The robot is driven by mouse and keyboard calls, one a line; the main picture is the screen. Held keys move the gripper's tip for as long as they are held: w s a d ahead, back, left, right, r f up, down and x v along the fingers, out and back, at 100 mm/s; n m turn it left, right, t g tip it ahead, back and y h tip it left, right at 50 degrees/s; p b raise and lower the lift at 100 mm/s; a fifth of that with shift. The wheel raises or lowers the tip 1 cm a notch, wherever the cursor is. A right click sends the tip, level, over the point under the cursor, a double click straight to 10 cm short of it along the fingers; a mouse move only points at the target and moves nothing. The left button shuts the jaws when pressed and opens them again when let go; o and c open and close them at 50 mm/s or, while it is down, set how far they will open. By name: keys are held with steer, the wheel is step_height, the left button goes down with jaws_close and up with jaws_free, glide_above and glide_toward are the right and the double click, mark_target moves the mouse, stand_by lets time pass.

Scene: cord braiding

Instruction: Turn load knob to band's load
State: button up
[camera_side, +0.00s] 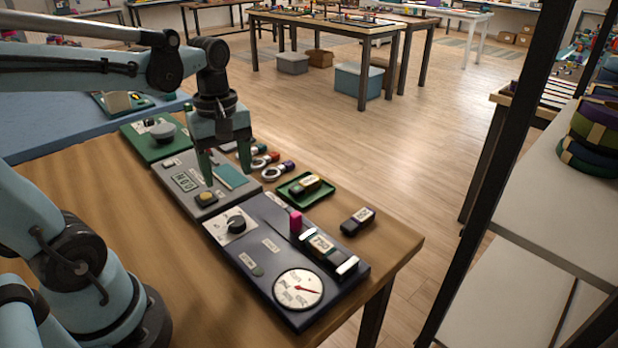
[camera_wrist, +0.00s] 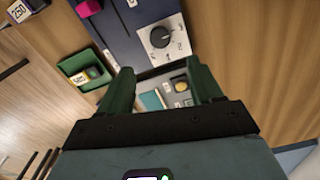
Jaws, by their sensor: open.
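The load knob (camera_side: 236,224) is a black dial on a white scale plate, at the left end of the dark blue panel (camera_side: 262,262). It also shows in the wrist view (camera_wrist: 160,37), beyond my fingers; its exact setting is too small to read. My gripper (camera_side: 226,172) is open and empty above the grey panel (camera_side: 178,184), up and left of the knob and apart from it. In the wrist view my gripper (camera_wrist: 163,88) shows its two green fingers spread. A dark labelled band piece (camera_side: 318,244) lies on the blue panel; its label is not clearly legible.
A green tray (camera_side: 290,195) holds a labelled piece. A dark piece (camera_side: 358,221) lies on the table, labelled 250 in the wrist view (camera_wrist: 20,10). Several ringed items lie behind.

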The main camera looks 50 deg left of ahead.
mark_target(236, 220)
steer(key=shift+f, duration=5.9)
steer(key=c, duration=1.1)
steer(key=shift+o, duration=0.2)
